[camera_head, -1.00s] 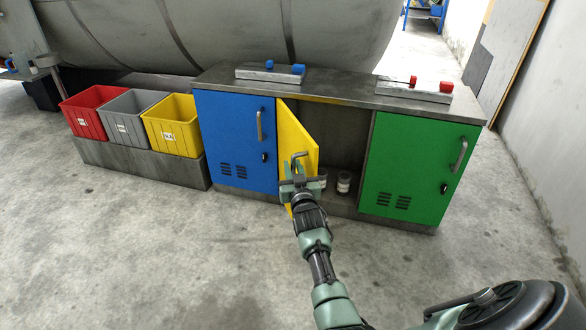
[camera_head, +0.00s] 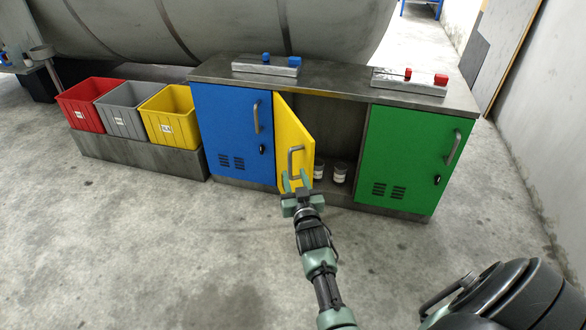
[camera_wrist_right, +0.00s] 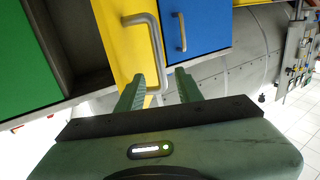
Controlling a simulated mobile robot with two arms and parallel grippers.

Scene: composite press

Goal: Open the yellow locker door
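The yellow locker door (camera_head: 291,135) stands swung outward from the middle of the cabinet, and dark shelf space shows to its right. Its grey bar handle (camera_head: 295,160) is on the front face near the free edge. My right gripper (camera_head: 295,182) is open just in front of and below the handle. In the right wrist view the yellow door (camera_wrist_right: 123,35) and its handle (camera_wrist_right: 155,50) show beyond my two parted green fingers (camera_wrist_right: 158,78). The handle's lower end appears between the fingers, not clamped. My left gripper is not in view.
The blue door (camera_head: 232,135) on the left and the green door (camera_head: 412,160) on the right are closed. Two small jars (camera_head: 340,172) sit inside the middle locker. Red, grey and yellow bins (camera_head: 170,120) stand at the left. The floor in front is clear.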

